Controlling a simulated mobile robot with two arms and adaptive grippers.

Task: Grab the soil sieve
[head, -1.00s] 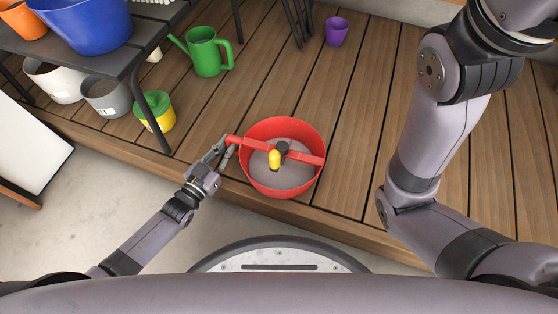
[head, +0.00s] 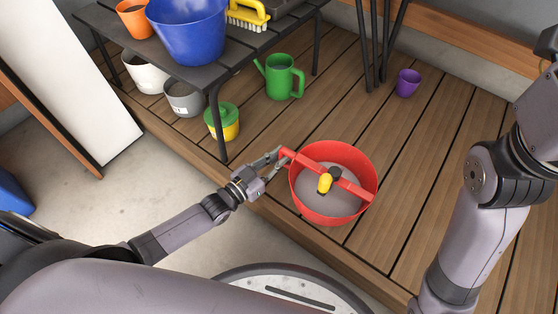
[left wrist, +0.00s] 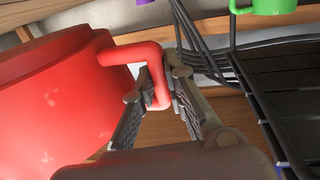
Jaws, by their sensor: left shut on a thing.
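The soil sieve (head: 333,213) is a round red tub with a grey inside, a red bar across its top and a yellow and a black knob at the middle. It is over the wooden deck near its front edge; I cannot tell whether it touches the boards. My left gripper (head: 281,157) is shut on the red bent handle end at the sieve's left side. In the left wrist view the gripper's fingers (left wrist: 160,95) close around the red handle, with the red wall (left wrist: 50,105) to the left. My right arm shows at the right, but its gripper is out of view.
A dark table (head: 215,83) at upper left holds a blue bucket (head: 188,30), an orange pot (head: 133,17) and a yellow brush (head: 247,14). A green watering can (head: 281,77), a yellow-green tub (head: 222,122) and a purple cup (head: 408,83) stand on the deck.

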